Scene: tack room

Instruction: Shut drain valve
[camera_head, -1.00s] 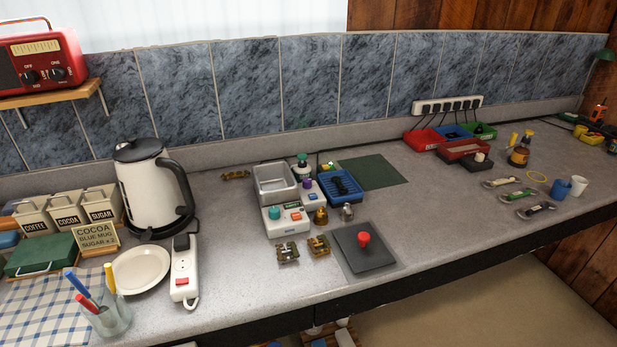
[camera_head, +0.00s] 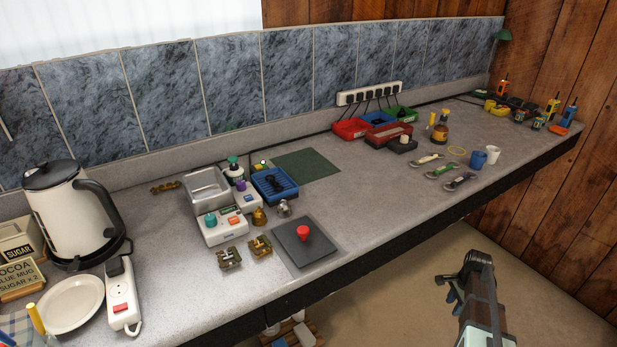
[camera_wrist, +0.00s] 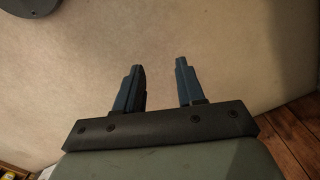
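I cannot make out a part that is plainly a drain valve. A metal basin (camera_head: 208,188) sits on a white unit (camera_head: 222,231) with a teal knob (camera_head: 210,220) and an orange-red button (camera_head: 234,220); it might carry the valve, but I cannot tell. A brass fitting (camera_head: 259,216) and a steel fitting (camera_head: 284,209) stand beside it on the counter. My gripper (camera_head: 450,289) is off the counter's front edge, over the floor at the lower right. In the wrist view my gripper (camera_wrist: 158,68) is open, with nothing between its fingers.
A red mushroom knob (camera_head: 303,231) stands on a dark plate (camera_head: 300,246) near the counter's front edge. Two brass pieces (camera_head: 245,252) lie left of it. A kettle (camera_head: 70,215) is at the left. Red bins (camera_head: 351,128) stand further back. Counter right of the plate is clear.

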